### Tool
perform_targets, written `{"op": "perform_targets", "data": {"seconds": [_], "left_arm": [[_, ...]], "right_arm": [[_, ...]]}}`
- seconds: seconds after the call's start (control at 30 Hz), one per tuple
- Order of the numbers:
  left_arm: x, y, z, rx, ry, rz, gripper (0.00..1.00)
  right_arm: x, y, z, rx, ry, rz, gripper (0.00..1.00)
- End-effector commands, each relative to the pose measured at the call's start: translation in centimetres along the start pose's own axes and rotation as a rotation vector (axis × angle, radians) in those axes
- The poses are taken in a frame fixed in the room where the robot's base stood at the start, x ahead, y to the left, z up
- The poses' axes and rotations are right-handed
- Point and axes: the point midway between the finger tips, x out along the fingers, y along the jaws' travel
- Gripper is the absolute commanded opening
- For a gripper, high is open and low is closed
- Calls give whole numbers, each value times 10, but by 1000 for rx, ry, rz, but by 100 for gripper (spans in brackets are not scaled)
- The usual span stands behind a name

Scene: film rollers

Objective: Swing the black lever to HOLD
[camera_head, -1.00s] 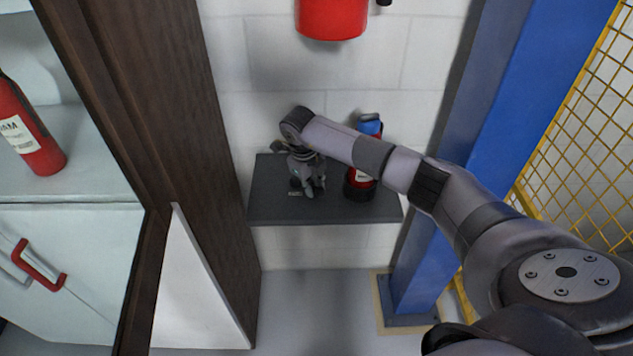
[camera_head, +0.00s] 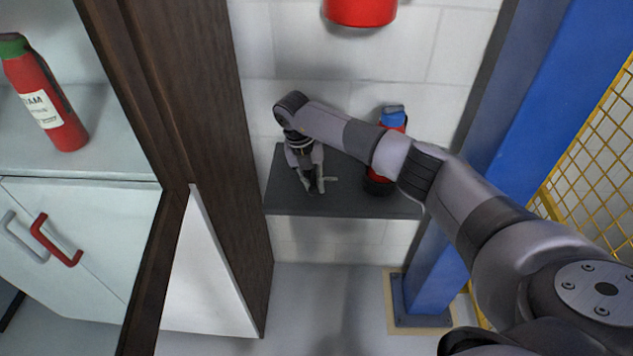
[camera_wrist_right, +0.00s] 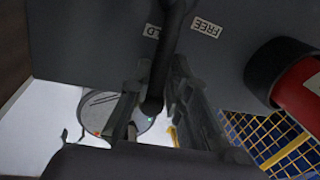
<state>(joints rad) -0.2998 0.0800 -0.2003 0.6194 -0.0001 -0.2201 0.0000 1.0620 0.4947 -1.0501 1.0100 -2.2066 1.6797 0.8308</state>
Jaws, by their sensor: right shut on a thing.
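My right gripper (camera_head: 314,186) is over the dark grey shelf, reaching down from the wrist. In the right wrist view my right gripper (camera_wrist_right: 161,72) has a finger on each side of the black lever (camera_wrist_right: 169,40) and is shut on it. The lever runs up the picture between the two white labels. The FREE label (camera_wrist_right: 207,27) is fully visible, to the right of the lever. The other label (camera_wrist_right: 152,31) is partly hidden beside the lever; only its last letters, "LD", show. My left gripper is not in view.
A red extinguisher with a blue top (camera_head: 392,120) stands on the shelf (camera_head: 345,200), partly behind my arm. A brown wooden post (camera_head: 195,130) is left, a blue column (camera_head: 500,150) right. A red object (camera_head: 360,10) hangs above. Another extinguisher (camera_head: 45,95) is far left.

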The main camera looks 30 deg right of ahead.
Motion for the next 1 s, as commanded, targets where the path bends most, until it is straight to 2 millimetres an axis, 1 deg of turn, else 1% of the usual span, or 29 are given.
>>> {"op": "perform_targets", "data": {"seconds": [0.17,0.53,0.57,0.6,0.8,1.0], "left_arm": [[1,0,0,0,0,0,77],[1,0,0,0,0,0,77],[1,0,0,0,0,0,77],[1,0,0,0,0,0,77],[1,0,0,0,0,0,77],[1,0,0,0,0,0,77]], "right_arm": [[-1,-1,2,31,3,-5,0],[-1,-1,1,34,4,-5,0],[-1,-1,1,34,4,-5,18],[-1,-1,1,34,4,-5,20],[-1,0,1,31,5,-3,34],[0,1,0,28,5,-2,35]]}}
